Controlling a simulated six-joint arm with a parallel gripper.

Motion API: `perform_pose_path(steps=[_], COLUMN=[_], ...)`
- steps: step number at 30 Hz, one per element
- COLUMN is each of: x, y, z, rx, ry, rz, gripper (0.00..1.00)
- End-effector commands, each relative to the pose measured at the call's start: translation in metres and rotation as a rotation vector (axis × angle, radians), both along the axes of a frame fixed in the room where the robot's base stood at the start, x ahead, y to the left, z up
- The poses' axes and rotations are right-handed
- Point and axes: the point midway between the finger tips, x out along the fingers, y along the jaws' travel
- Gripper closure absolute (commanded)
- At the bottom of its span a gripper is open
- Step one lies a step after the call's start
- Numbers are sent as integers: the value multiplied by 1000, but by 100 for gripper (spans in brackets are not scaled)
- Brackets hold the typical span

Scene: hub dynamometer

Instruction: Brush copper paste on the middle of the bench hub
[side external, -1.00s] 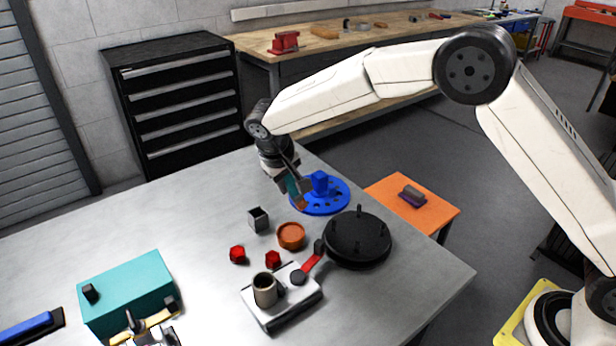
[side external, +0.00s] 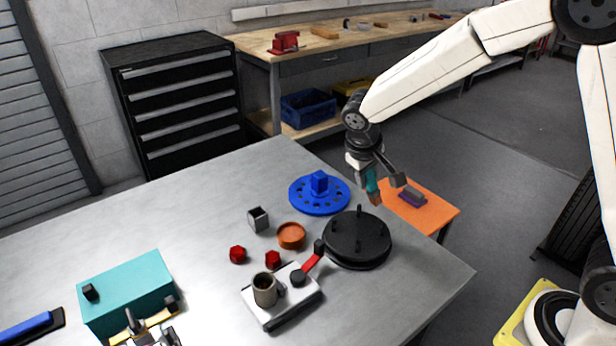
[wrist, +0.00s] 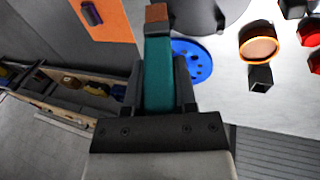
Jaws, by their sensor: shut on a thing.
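The bench hub is probably the black round disc with upright studs (side external: 345,240) on the metal table; part of a dark disc (wrist: 195,12) shows at the top of the wrist view. My gripper (side external: 373,177) is shut on a teal-handled brush (wrist: 158,75) with a brown tip (wrist: 157,13). The brush hangs tip down in the air, behind the black disc near the table's far right edge, apart from it. An orange-brown round dish (side external: 291,234) sits left of the disc, and shows in the wrist view too (wrist: 261,46). I cannot tell whether the tip carries paste.
A blue perforated disc with a raised block (side external: 320,191) lies behind the dish. A small square cup (side external: 258,218), red nuts (side external: 238,254) and a grey unit with a red lever (side external: 283,306) stand nearby. An orange side table (side external: 430,217) holds a purple block (side external: 412,197).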

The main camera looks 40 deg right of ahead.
Motion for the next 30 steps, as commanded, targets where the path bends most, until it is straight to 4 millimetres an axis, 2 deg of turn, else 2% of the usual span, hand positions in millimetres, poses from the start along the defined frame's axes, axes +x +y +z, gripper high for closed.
perform_pose_path(steps=[8, 21, 30], x=[3, 40, 45], y=[2, 30, 34], z=[3, 33, 38], rx=[-1, -9, -9], ry=[-2, -16, -15], rz=[1, 6, 6], gripper=[100, 100, 100])
